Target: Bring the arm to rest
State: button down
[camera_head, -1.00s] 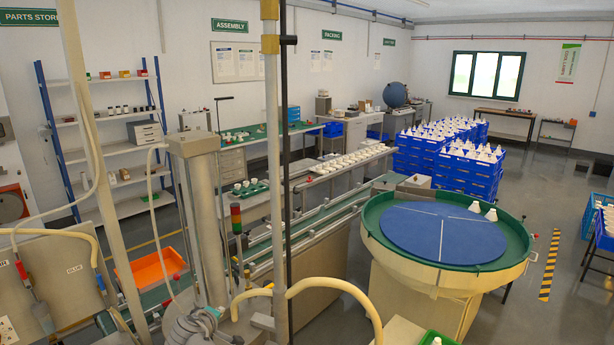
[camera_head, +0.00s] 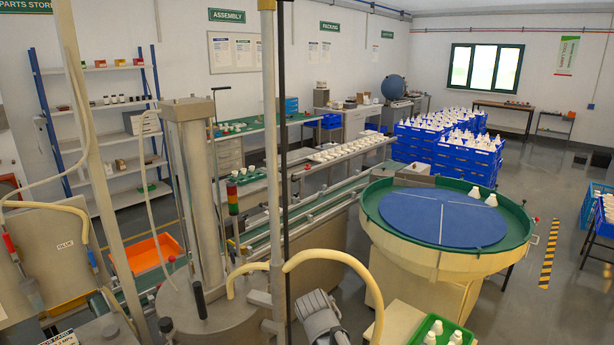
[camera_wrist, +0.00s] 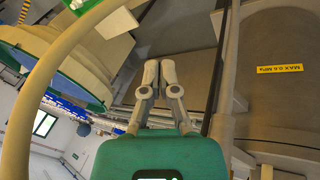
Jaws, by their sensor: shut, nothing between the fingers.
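My gripper (camera_wrist: 158,82) shows in the wrist view, its two grey fingers together and nothing between them. The teal-topped wrist body is below the fingers. The fingers point toward a brown-grey surface. A yellow hose curves close along the left of the wrist view, and a dark rod with a pale post stands close on the right. In the head view a grey part of my arm (camera_head: 318,318) shows at the bottom edge, just right of the post. My fingers cannot be made out there.
A pale post and curved yellow hose (camera_head: 340,258) stand close to my arm. A round green-rimmed table with a blue disc (camera_head: 430,215) is at the right, with two white pieces on it. A green tray (camera_head: 415,335) of white pieces is at the bottom right. A grey column (camera_head: 200,200) stands left.

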jog(key=s+d+f+m+g+y+b, duration=0.3)
jog(key=s+d+f, duration=0.3)
jog(key=s+d, duration=0.2)
jog(key=shift+d+f+m+g+b, duration=0.3)
jog(key=shift+d+m+b, duration=0.25)
jog(key=shift+d, duration=0.8)
